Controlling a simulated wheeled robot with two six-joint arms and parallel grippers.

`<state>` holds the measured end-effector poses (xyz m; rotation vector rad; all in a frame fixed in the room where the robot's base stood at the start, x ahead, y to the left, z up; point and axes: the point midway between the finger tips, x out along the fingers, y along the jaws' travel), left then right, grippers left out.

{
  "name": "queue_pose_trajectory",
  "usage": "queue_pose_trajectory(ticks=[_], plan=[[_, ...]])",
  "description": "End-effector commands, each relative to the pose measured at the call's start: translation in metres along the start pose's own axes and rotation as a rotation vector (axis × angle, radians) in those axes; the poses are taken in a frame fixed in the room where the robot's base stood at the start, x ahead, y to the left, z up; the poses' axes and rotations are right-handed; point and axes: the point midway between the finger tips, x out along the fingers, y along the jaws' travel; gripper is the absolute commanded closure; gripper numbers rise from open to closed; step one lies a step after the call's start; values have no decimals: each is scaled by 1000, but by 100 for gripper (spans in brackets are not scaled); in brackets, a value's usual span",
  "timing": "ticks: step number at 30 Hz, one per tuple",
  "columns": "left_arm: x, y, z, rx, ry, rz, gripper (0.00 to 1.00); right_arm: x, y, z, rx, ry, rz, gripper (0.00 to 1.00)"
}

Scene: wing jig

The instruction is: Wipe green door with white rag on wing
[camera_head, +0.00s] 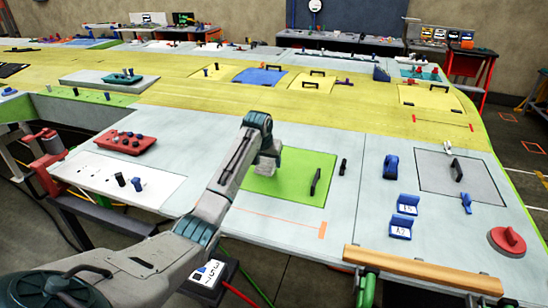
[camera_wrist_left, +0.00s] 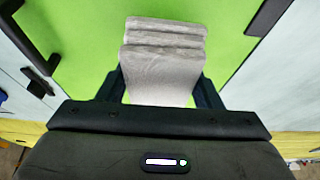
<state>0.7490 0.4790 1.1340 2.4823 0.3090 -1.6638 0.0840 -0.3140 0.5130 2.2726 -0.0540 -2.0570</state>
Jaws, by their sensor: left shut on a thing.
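The green door (camera_head: 294,187) is a flat square panel with a black handle on the near wing surface. The left wrist view shows its green surface (camera_wrist_left: 95,28) filling most of the background. My left gripper (camera_wrist_left: 165,92) is shut on the folded white rag (camera_wrist_left: 164,62), which lies in several layers between the fingers. I cannot tell whether the rag touches the door. My right gripper is not in view.
A red tray (camera_head: 125,143) lies to the left. Blue blocks (camera_head: 404,215) and a wooden bar (camera_head: 422,270) are to the right.

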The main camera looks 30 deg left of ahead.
Motion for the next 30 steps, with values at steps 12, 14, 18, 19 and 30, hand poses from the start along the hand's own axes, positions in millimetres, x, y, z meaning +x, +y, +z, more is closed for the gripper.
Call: queue_pose_trajectory(ticks=[12, 14, 18, 19, 30], plan=[[-21, -7, -17, -3, 0, -1, 59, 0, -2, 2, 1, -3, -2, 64], [-21, -7, -17, -3, 0, -1, 59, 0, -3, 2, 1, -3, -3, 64], [-21, -7, -17, -3, 0, -1, 59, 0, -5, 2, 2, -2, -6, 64], [-21, -7, -17, -3, 0, -1, 59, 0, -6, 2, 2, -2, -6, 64], [-25, 1, -6, 4, 1, 0, 59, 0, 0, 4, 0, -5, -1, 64]])
